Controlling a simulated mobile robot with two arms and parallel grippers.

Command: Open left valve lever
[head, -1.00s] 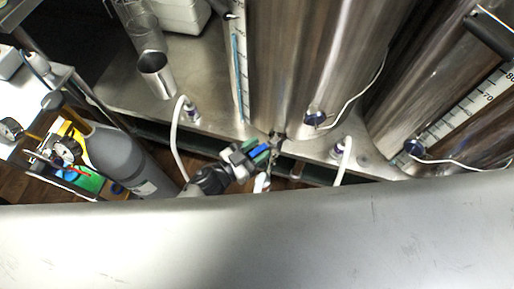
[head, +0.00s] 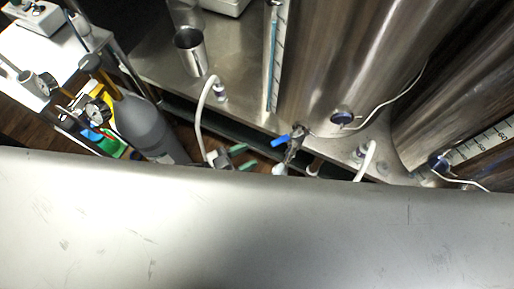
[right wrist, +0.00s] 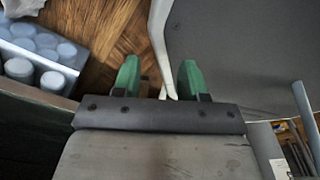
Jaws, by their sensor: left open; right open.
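The blue valve lever (head: 280,141) sticks out to the left from the metal valve (head: 297,134) at the foot of the large steel tank (head: 330,70) in the head view. My left gripper (head: 243,157) is open, with its green fingertips a little left of and below the lever. A gap shows between the fingertips and the lever. The edge of my own body hides most of the left arm. My right gripper (right wrist: 160,80) shows only in the right wrist view. Its green fingers are apart, and a white strip, perhaps a hose, passes between or behind them.
A metal cup (head: 190,52) stands on the steel bench at the upper left. White hoses (head: 200,115) hang at the bench edge. A grey gas cylinder (head: 142,125) stands at the left. In the right wrist view, a crate of pale bottles (right wrist: 40,55) sits on the wooden floor.

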